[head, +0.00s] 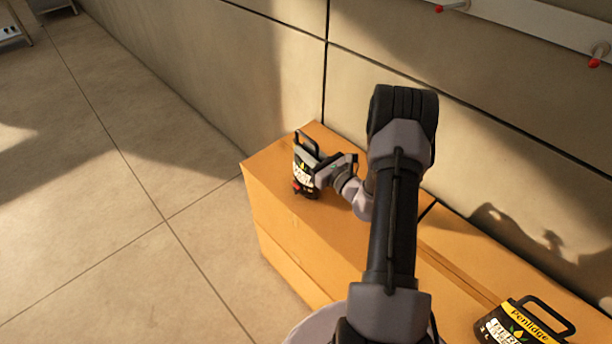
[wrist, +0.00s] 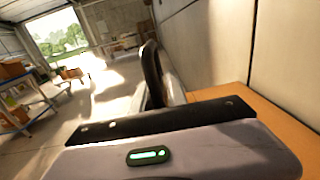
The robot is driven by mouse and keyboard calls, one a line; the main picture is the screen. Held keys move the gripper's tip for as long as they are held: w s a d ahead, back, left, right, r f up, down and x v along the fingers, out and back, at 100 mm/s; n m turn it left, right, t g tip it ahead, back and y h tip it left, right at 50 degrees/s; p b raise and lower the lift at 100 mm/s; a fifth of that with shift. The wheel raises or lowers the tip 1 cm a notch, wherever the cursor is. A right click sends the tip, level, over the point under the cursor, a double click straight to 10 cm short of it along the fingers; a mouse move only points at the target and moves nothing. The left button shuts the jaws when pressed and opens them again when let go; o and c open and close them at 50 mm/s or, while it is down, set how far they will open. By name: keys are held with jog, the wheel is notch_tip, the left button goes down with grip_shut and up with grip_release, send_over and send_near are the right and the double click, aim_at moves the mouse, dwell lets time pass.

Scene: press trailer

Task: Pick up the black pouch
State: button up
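A black pouch (head: 303,171) with a white-and-yellow label and a loop handle stands upright at the far left end of the orange cabinet top. My gripper (head: 318,168) is right up against its right side, and part of the pouch is hidden behind it. In the wrist view a black curved loop (wrist: 151,75), apparently the pouch's handle, rises just beyond the gripper body. The fingertips are hidden, so I cannot tell whether they grip the pouch. A second black pouch (head: 522,322) with a yellow band reading "Penlidge" lies at the cabinet's near right.
The orange cabinet (head: 290,232) runs along a panelled wall (head: 240,75). A rail with red-tipped pegs (head: 530,22) is on the wall at upper right. Open floor (head: 120,230) lies to the left. Blue shelving (wrist: 25,105) stands far off.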

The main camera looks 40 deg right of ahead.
aim_at(297, 135)
grip_shut()
dwell(1.0)
dwell(0.4)
jog(key=shift+r+p, duration=1.05)
jog(key=shift+r, duration=0.9)
jog(key=shift+s+f, duration=0.1)
jog(key=shift+s, duration=0.2)
jog(key=s+a+p, duration=0.1)
jog(key=s+a, duration=0.2)
jog(key=s, duration=0.4)
jog(key=s+a+r+p, duration=0.1)
jog(key=s+a, duration=0.2)
jog(key=s, duration=0.4)
jog(key=shift+r, duration=0.15)
jog(key=shift+a, duration=0.1)
